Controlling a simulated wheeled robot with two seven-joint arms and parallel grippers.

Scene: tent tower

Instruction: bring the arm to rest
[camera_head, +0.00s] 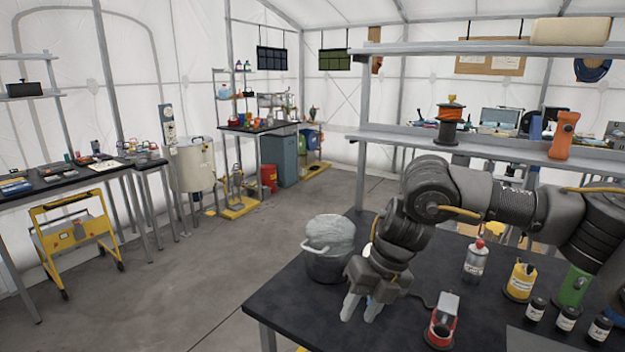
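My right arm reaches in from the right over the black table (290,305). It is bent, with its wrist pointing down at the table's left part. My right gripper (361,309) hangs just above or at the tabletop, and I cannot tell whether it touches. Its two pale fingers stand apart, and I see nothing held between them. A grey bucket (328,262) with a pale, bulging top stands just left of and behind the gripper. My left gripper is not in view.
A red and white device (442,322), a clear bottle with a red top (475,260), a yellow container (520,280), a green cylinder (572,287) and several dark jars (566,318) stand to the right. A metal shelf (455,142) runs behind the arm. The table's front left is clear.

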